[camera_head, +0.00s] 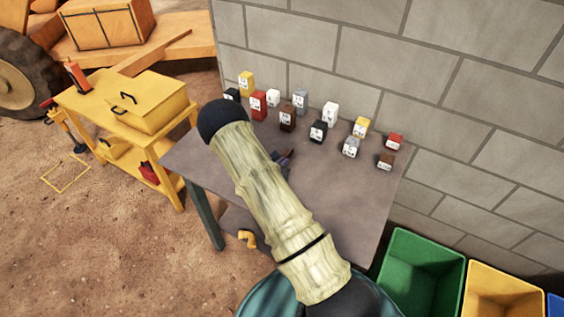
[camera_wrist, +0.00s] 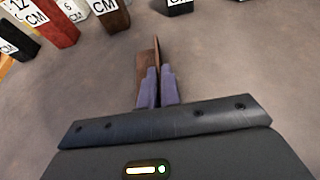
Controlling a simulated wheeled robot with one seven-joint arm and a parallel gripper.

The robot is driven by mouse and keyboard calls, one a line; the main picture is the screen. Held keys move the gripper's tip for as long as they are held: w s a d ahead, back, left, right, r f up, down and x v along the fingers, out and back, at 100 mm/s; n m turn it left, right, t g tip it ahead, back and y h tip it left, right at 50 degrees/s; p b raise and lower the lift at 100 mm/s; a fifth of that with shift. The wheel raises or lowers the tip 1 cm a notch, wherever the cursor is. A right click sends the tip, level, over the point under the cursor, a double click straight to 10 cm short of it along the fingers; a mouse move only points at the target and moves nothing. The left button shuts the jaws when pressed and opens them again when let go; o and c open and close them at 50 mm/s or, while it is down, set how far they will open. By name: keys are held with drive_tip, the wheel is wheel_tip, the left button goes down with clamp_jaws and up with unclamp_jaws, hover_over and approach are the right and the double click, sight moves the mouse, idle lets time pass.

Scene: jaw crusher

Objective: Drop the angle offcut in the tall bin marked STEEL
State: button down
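The angle offcut (camera_wrist: 147,62) is a small rust-brown piece with a thin upright flange, seen in the wrist view just ahead of my fingers. My gripper (camera_wrist: 160,76) has two purple-grey fingers close together, one on each side of the flange, and appears shut on it. In the head view, my gripper (camera_head: 284,157) is low over the grey table (camera_head: 340,190), mostly hidden behind my pale arm. I cannot tell whether the offcut still touches the table. No STEEL label is readable in either view.
Several small labelled blocks, including a red one (camera_head: 258,105) and a brown one (camera_head: 288,118), stand along the table's back. A block wall is behind. Green (camera_head: 420,272), yellow (camera_head: 500,290) and blue (camera_head: 555,306) bins stand at lower right. A yellow workbench (camera_head: 160,140) stands left.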

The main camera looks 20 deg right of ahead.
drive_tip(key=c, duration=2.1)
unclamp_jaws()
drive_tip(key=shift+f, duration=0.2)
drive_tip(key=o, duration=0.5)
drive_tip(key=shift+r, duration=0.1)
drive_tip(key=shift+r, duration=0.2)
drive_tip(key=shift+s+a, duration=0.15)
drive_tip(key=shift+a, duration=0.2)
drive_tip(key=b+v, duration=0.2)
drive_tip(key=v, duration=0.9)
drive_tip(key=shift+r, duration=0.2)
drive_tip(key=shift+s, duration=0.1)
